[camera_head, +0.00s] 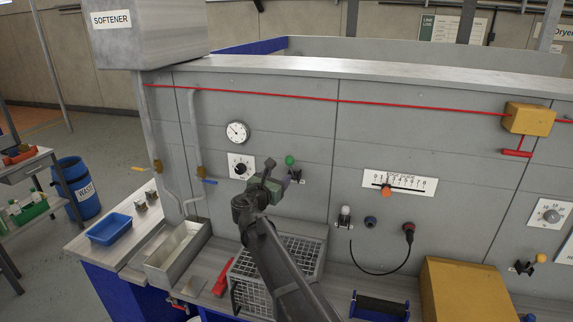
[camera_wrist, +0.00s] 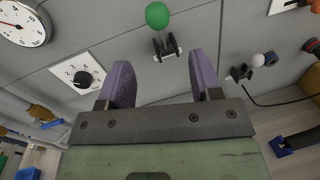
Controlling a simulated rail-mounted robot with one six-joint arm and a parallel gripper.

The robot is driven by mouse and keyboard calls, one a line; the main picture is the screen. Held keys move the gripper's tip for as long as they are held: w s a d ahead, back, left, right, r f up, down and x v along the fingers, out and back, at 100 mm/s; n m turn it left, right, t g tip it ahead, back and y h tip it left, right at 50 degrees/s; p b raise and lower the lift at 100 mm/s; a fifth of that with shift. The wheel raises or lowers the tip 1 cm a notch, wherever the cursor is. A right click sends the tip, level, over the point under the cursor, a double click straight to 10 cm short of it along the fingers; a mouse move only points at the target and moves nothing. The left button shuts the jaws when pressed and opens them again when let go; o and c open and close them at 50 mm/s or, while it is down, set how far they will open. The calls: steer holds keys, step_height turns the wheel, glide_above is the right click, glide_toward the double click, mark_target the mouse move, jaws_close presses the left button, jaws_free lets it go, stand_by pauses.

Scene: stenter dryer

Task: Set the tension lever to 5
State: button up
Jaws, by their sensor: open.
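The tension lever appears to be the orange-red knob (camera_head: 386,191) on a white numbered scale plate (camera_head: 410,184) on the grey panel. The knob stands in the left half of the scale; its exact number is too small to read. A corner of what looks like this plate shows at the top right of the wrist view (camera_wrist: 282,6). My gripper (camera_head: 283,178) is open and empty, left of the scale and apart from the knob. Its two purple fingers also show in the wrist view (camera_wrist: 160,78), with nothing between them.
A green-ball lever (camera_wrist: 157,16) stands just beyond my fingers. A black dial (camera_head: 240,169) and a round gauge (camera_head: 237,132) are to its left. A wire basket (camera_head: 305,253) stands below.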

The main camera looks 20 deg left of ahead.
mark_target(290, 164)
steer(key=w, duration=1)
steer(key=shift+w+d, duration=0.1)
steer(key=shift+d, duration=0.25)
jaws_close()
